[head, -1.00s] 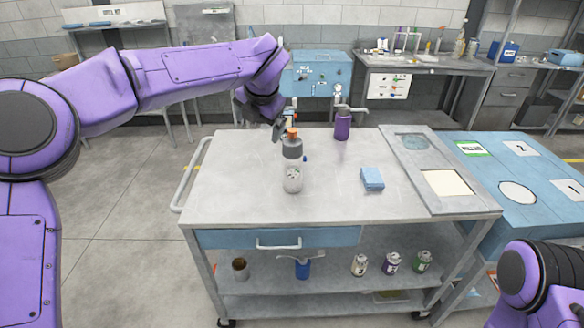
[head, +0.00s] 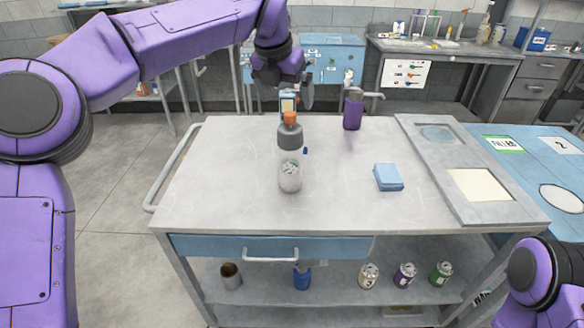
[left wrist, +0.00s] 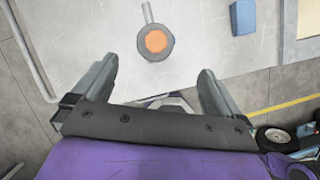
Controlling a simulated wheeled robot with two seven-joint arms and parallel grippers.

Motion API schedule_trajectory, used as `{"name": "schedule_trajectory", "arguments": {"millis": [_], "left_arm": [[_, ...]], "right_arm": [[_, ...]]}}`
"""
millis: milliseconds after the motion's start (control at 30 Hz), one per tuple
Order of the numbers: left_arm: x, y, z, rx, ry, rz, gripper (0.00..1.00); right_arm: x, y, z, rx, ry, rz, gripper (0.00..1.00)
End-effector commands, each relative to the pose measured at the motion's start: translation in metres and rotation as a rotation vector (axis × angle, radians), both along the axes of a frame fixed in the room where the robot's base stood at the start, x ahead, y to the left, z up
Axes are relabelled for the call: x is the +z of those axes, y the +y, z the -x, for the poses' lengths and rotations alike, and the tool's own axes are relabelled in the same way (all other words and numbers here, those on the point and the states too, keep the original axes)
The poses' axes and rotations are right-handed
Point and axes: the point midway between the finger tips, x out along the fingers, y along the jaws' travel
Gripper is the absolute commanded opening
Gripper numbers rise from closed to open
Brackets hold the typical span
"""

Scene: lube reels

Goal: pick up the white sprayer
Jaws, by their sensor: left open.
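The white sprayer (head: 290,170) appears to be the upright bottle on the grey cart top, with a pale body, grey shoulder and orange cap. In the left wrist view its orange cap (left wrist: 156,41) shows from above, with a grey ring and a short bar on its far side. My left gripper (head: 284,98) is open and empty, fingers pointing down, above and behind the cap in the head view. In the left wrist view the open fingers (left wrist: 159,68) stand apart, with the cap just beyond and between them. My right gripper is out of view; only part of my right arm shows.
A purple bottle with a spout (head: 353,110) stands at the back of the cart. A blue block (head: 388,177) lies right of the sprayer, and a framed grey panel (head: 487,214) covers the right end. Several cans stand on the shelf below. The left cart top is clear.

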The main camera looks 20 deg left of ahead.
Motion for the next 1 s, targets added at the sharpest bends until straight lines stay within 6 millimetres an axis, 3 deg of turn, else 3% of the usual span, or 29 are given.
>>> {"name": "schedule_trajectory", "arguments": {"millis": [333,600,867,900,1000], "left_arm": [[-0.049,0.007,-0.017,0.014,0.003,0.0,1.0],[-0.089,0.006,-0.036,0.011,0.005,-0.001,1.0],[-0.098,0.005,-0.04,0.011,0.001,0.0,1.0],[-0.098,0.005,-0.04,0.01,0.001,0.0,0.97],[-0.098,0.005,-0.04,0.01,0.001,0.0,0.64]], "right_arm": [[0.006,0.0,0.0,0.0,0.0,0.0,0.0],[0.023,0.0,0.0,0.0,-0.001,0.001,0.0],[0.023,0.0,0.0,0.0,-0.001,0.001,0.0],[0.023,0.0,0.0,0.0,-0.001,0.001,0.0],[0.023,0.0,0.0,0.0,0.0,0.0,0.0]]}}
